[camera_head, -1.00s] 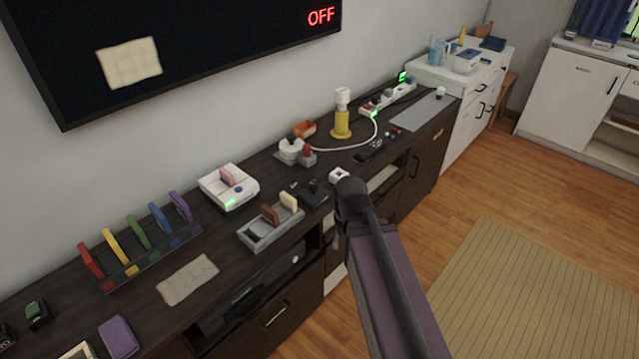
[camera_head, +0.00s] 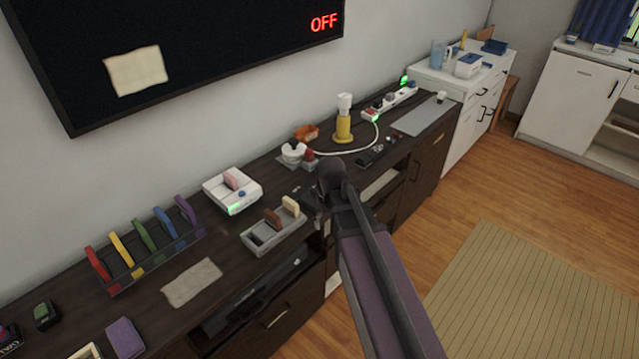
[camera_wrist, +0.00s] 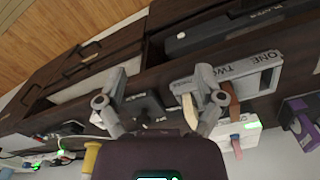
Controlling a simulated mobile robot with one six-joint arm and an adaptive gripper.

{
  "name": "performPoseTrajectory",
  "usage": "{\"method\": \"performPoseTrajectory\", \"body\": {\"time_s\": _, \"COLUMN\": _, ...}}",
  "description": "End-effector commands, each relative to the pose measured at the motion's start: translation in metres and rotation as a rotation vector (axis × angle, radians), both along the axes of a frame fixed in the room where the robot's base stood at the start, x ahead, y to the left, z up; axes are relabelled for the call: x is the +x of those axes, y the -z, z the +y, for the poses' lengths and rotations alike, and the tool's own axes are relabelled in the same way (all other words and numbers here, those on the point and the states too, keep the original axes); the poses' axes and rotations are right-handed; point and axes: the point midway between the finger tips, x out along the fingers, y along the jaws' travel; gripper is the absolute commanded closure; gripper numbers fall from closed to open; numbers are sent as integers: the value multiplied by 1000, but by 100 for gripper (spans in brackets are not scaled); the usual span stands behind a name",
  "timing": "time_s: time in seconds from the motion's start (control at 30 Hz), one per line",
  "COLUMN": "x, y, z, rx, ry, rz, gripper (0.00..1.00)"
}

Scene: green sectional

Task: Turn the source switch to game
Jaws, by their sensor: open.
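A small dark box (camera_head: 309,194) with a raised lever lies near the front edge of the dark cabinet, beside the grey two-slot tray. It seems to be the source switch, but no label on it is readable. In the wrist view the dark box (camera_wrist: 143,110) shows between my gripper's fingers and beyond them. My gripper (camera_wrist: 162,85) has its two grey fingers spread wide, with nothing held. In the head view my arm covers the gripper and part of the cabinet top. The wall screen (camera_head: 200,50) reads OFF in red.
The grey tray (camera_head: 262,240) holds upright brown and cream cartridges. A white console (camera_head: 232,192) with a pink cartridge stands behind it. A white round piece with a black knob (camera_head: 293,151), a yellow-based lamp (camera_head: 343,125) and a power strip (camera_head: 390,102) stand farther right.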

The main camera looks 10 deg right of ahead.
Motion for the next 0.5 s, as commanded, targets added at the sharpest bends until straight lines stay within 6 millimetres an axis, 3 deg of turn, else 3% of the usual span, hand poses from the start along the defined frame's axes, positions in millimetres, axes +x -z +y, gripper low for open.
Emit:
{"method": "performPoseTrajectory", "body": {"time_s": 0.03, "x": 30, "y": -14, "z": 0, "rx": 0, "ry": -49, "rz": 0, "gripper": 13}}
{"method": "performPoseTrajectory", "body": {"time_s": 0.2, "x": 101, "y": -38, "z": 0, "rx": 0, "ry": -258, "rz": 0, "gripper": 13}}
{"method": "performPoseTrajectory", "body": {"time_s": 0.4, "x": 173, "y": -61, "z": 0, "rx": -1, "ry": -482, "rz": 0, "gripper": 13}}
{"method": "performPoseTrajectory", "body": {"time_s": 0.5, "x": 197, "y": -68, "z": 0, "rx": -1, "ry": -564, "rz": 0, "gripper": 13}}
